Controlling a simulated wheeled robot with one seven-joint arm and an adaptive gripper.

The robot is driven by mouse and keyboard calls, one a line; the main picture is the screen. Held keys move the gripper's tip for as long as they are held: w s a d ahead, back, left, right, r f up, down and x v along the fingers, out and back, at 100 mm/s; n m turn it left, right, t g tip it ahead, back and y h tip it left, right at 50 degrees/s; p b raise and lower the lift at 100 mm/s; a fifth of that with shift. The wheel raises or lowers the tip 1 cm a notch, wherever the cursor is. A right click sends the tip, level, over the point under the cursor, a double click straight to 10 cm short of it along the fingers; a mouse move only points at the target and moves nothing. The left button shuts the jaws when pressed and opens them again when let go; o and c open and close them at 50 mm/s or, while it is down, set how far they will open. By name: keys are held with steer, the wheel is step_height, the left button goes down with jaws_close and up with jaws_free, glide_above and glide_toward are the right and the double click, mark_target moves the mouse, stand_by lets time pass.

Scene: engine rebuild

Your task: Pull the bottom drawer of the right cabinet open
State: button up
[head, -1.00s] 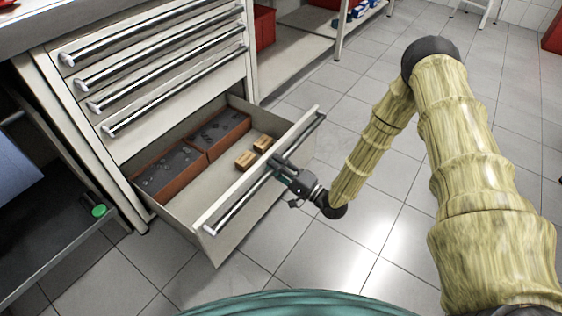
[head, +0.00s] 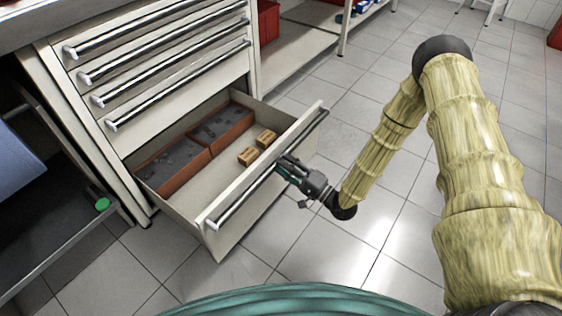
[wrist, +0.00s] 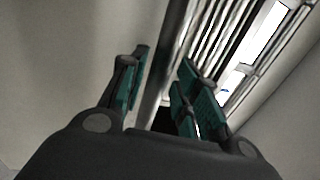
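The bottom drawer (head: 221,241) of the cabinet (head: 78,122) stands pulled well out, its inside in plain view. Its long metal handle (head: 243,199) runs along the outside of the drawer front. My gripper (head: 282,168) is at the handle, right of its middle. In the wrist view, the fingers of my gripper (wrist: 160,88) are spread, with the dark handle bar (wrist: 168,65) running between them. Gaps show between the bar and the finger pads, so the gripper appears open around the handle, not clamped on it.
The drawer holds two brown trays (head: 168,188) of dark parts and two small wooden blocks (head: 247,156). Several shut drawers (head: 180,75) are above. A dark shelf with a green round item (head: 102,204) stands at left. Tiled floor (head: 345,245) is free in front.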

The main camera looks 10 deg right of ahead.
steer(key=v, duration=0.9)
steer(key=shift+s+d+f, duration=0.1)
